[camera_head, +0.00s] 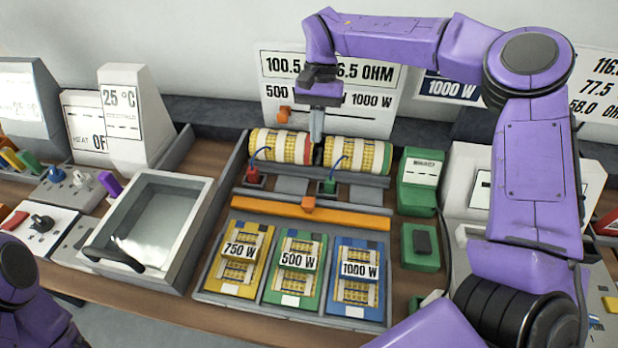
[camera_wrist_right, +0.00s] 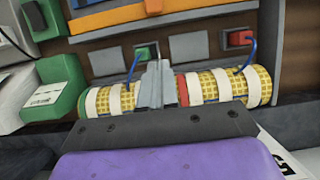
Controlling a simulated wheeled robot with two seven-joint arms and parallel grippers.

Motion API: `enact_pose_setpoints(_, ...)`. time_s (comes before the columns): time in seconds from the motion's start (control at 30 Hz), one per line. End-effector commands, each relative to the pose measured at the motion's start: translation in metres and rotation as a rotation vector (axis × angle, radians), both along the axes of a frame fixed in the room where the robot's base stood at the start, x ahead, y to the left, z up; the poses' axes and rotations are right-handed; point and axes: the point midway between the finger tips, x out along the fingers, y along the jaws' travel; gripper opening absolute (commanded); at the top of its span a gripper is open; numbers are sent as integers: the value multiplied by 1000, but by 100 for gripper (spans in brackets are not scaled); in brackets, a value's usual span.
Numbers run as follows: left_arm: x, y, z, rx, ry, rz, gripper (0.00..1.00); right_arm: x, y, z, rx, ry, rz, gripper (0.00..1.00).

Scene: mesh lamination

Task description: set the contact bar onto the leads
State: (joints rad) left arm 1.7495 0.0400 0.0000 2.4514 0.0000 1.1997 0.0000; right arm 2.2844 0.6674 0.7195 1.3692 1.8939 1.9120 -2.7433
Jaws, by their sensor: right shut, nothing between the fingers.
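The contact bar appears to be the long orange bar (camera_head: 345,217) with a small raised orange block at its middle. It lies across the tray between the grey pads and the coloured panels, and also shows in the right wrist view (camera_wrist_right: 112,17). Two blue leads run from the yellow mesh rolls; one (camera_head: 258,154) ends at a red block, the other (camera_head: 335,168) at a green block. My right gripper (camera_head: 317,134) is shut and empty, fingers pointing down near the gap between the rolls, apart from the bar. My left gripper is out of view.
Panels marked 750 W (camera_head: 238,262), 500 W (camera_head: 296,268) and 1000 W (camera_head: 357,275) fill the tray's front. A grey basin (camera_head: 197,190) stands left, and green boxes (camera_head: 420,185) stand right. Display boards stand behind the rolls.

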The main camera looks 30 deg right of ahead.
Motion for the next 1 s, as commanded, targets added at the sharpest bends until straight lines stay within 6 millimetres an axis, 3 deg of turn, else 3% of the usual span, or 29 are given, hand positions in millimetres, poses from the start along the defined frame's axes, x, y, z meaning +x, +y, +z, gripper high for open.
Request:
enact_pose_setpoints(0.47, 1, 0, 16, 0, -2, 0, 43, -28, 21, -87, -1, 7, 2, 0)
enact_pose_setpoints(0.7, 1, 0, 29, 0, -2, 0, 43, -54, 41, -89, -3, 2, 0, 0)
enact_pose_setpoints(1.0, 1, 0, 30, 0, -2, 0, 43, -59, 45, -91, -2, 1, -2, 0)
